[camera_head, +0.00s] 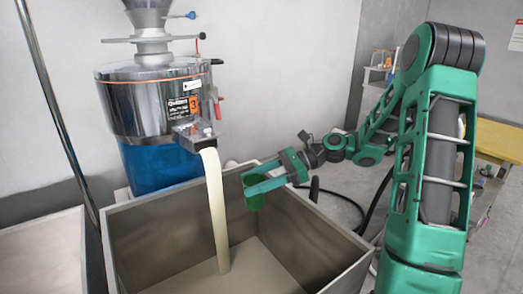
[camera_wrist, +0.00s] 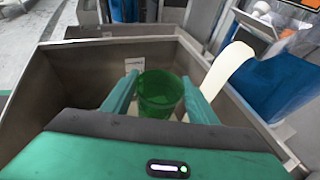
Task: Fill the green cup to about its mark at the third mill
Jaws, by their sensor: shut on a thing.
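The third mill (camera_head: 155,105) is a steel machine with a blue base and an orange label reading 3. A thick cream-coloured stream (camera_head: 217,205) pours from its spout (camera_head: 197,135) into the steel bin below. My gripper (camera_head: 258,187) is shut on the green cup (camera_head: 254,201), which hangs over the bin to the right of the stream, apart from it. In the wrist view the cup (camera_wrist: 158,94) sits upright between both fingers, and the stream (camera_wrist: 228,68) falls to its right. I see no mark or fill in the cup.
The steel bin (camera_head: 160,240) has raised walls around the stream and cup. A second bin (camera_head: 45,250) is at the left, beside a slanting metal pole (camera_head: 58,105). A yellow-topped table (camera_head: 500,140) stands at the right. Dark cables lie on the floor behind my arm.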

